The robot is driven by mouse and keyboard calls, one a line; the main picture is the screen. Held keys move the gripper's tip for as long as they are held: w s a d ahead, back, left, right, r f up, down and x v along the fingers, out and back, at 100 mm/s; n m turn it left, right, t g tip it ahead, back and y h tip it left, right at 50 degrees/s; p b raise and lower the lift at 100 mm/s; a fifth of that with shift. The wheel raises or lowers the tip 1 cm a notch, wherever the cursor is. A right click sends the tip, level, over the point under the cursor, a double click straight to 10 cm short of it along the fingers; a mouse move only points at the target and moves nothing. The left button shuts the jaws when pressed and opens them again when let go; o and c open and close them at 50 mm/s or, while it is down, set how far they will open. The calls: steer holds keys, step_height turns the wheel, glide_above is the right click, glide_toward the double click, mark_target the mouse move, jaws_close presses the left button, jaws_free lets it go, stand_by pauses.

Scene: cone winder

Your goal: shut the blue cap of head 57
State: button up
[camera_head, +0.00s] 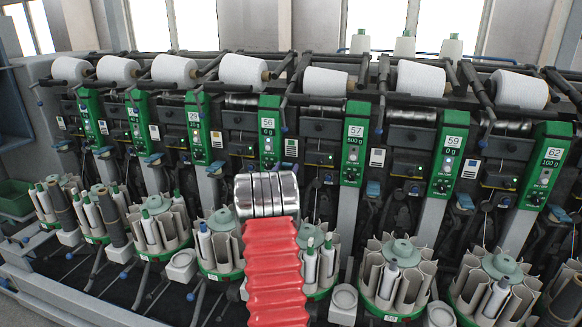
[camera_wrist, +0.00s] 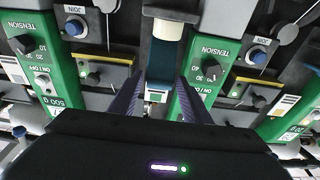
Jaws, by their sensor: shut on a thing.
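Head 57 (camera_head: 355,145) is the green panel reading 500 g, right of my gripper in the head view. Its panel (camera_wrist: 55,80) also shows at the left of the wrist view, which looks upside down. My gripper (camera_wrist: 158,90) shows two dark purple fingers, shut on the blue cap (camera_wrist: 158,72), a dark blue-teal part between them. In the head view, my silver wrist and red arm hide the cap and most of the gripper; whether the cap is open or shut cannot be told.
The panel of head 56 (camera_head: 268,132) stands close on the left, and head 59 (camera_head: 448,152) is further right. A white cylinder (camera_wrist: 168,27) shows beyond the fingers. Round bobbin magazines (camera_head: 395,275) stand low in front of the heads.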

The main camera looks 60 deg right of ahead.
steer(key=f, duration=0.2)
steer(key=a+f, duration=0.1)
steer(key=f, duration=0.1)
steer(key=shift+s+f, duration=0.1)
steer(key=shift+f, duration=1.3)
jaws_close()
steer(key=o, duration=1)
jaws_free()
steer(key=shift+o, duration=0.9)
steer(key=shift+r, duration=0.2)
step_height(320, 180, up, 10)
steer(key=shift+f, duration=0.1)
